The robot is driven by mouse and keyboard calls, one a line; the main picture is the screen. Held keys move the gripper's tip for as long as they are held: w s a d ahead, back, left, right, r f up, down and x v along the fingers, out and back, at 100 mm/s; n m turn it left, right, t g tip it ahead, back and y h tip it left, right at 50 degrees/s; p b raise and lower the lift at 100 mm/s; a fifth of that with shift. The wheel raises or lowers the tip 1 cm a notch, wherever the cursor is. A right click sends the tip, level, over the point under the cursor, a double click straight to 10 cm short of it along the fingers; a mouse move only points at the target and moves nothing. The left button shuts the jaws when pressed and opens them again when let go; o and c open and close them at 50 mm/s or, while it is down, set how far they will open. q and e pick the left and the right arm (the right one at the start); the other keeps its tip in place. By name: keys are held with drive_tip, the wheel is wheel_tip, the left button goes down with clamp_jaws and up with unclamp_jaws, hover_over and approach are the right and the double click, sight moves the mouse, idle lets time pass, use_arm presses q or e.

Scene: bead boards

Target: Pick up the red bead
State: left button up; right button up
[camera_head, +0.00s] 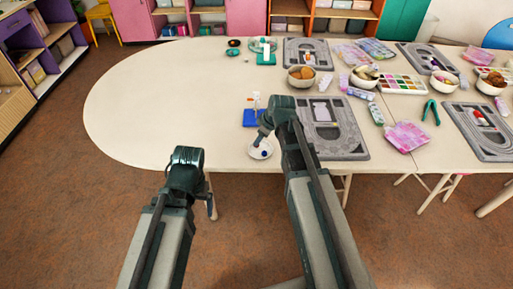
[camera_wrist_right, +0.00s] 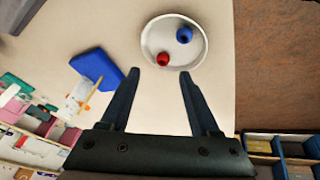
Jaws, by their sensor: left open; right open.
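A red bead (camera_wrist_right: 163,59) lies in a white round dish (camera_wrist_right: 150,28) in the right wrist view, just beyond my right fingertips. A blue bead (camera_wrist_right: 184,34) lies beside it in the dish, farther from the gripper. In the head view the dish (camera_head: 252,154) is at the table's front edge with the blue bead (camera_head: 264,154) showing; the red bead cannot be made out there. My right gripper (camera_head: 257,142) is over the dish, and the wrist view shows its jaws (camera_wrist_right: 158,73) open and empty. My left gripper (camera_head: 211,208) hangs in front of the table edge, open, away from the dish.
A blue block with upright pegs (camera_head: 250,118) stands just behind the dish; it also shows in the wrist view (camera_wrist_right: 98,68). A grey bead board (camera_head: 345,140) lies to the right. A bowl (camera_head: 301,76) is farther back. The table's left side is clear.

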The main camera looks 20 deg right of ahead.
sight(258, 146)
drive_tip(key=shift+s+b+x, duration=0.15)
drive_tip(key=shift+b+x, duration=1.15)
drive_tip(key=shift+s+b+x, duration=0.15)
drive_tip(key=shift+b+x, duration=1.1)
drive_tip(key=shift+x, duration=0.1)
drive_tip(key=shift+s+a, duration=0.1)
clamp_jaws()
